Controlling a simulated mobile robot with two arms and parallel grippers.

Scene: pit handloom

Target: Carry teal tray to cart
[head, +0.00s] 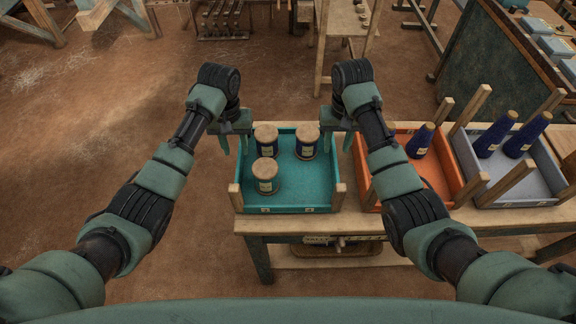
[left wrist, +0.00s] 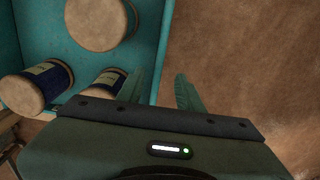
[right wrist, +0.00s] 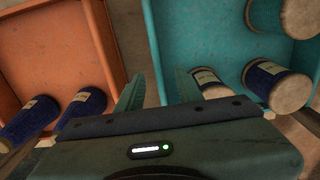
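The teal tray (head: 312,187) sits on the left end of a wooden bench and holds several blue spools with wooden tops (head: 266,172). My left gripper (head: 234,147) is over the tray's left wall. In the left wrist view its open fingers (left wrist: 160,92) straddle that wall, one inside and one outside. My right gripper (head: 337,143) is over the tray's right wall. In the right wrist view its open fingers (right wrist: 158,90) straddle that wall too, between the teal and orange trays. I cannot tell which piece of furniture is the cart.
An orange tray (head: 440,178) and a grey tray (head: 535,190), both with blue cones, stand to the right on the wooden bench (head: 290,222). A pale wooden table (head: 345,20) stands at the back. The dirt floor (head: 100,130) on the left is clear.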

